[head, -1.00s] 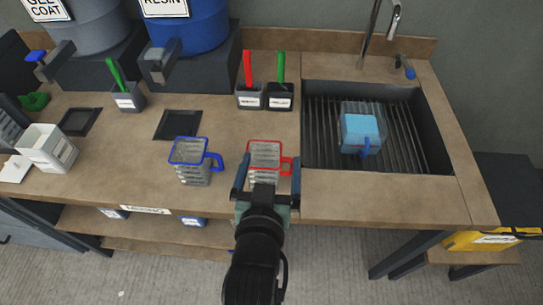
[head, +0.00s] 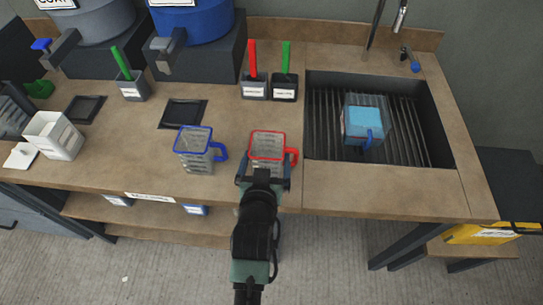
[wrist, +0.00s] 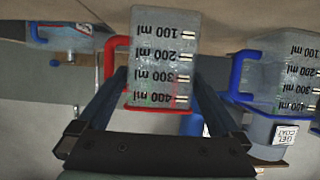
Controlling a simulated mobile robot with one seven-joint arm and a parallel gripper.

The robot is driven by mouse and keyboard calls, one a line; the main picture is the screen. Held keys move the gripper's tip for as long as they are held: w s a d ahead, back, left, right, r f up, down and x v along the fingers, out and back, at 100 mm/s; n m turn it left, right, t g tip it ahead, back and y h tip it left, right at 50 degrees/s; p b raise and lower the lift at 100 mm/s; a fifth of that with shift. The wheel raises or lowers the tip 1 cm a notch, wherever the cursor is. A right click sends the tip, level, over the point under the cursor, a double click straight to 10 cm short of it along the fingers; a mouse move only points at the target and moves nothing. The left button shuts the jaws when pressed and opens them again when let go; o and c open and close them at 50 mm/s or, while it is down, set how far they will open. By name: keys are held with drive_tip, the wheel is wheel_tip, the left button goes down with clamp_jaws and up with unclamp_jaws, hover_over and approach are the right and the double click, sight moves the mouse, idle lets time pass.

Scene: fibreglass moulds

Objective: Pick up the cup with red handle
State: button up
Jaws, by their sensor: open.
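The clear measuring cup with the red rim and red handle (head: 267,148) stands upright on the counter near its front edge, its handle to the right. My gripper (head: 265,168) is at the cup's near side, with one finger toward each side. In the wrist view, which is upside down, the red cup (wrist: 160,62) appears between the two open fingers (wrist: 161,80). Its red handle (wrist: 112,52) is on the left there, outside the left finger. I cannot tell whether either finger touches the cup. A similar cup with blue rim and handle (head: 196,151) stands to the left.
A sink (head: 432,130) on the right holds a clear container with blue contents (head: 362,122). Behind the red cup stand two small pots with red (head: 254,90) and green (head: 285,92) handles. A white container (head: 54,136) is at the left. Counter right of the cup is clear.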

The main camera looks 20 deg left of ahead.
sight(269, 146)
drive_tip(key=shift+x, duration=1.95)
drive_tip(key=c, duration=1)
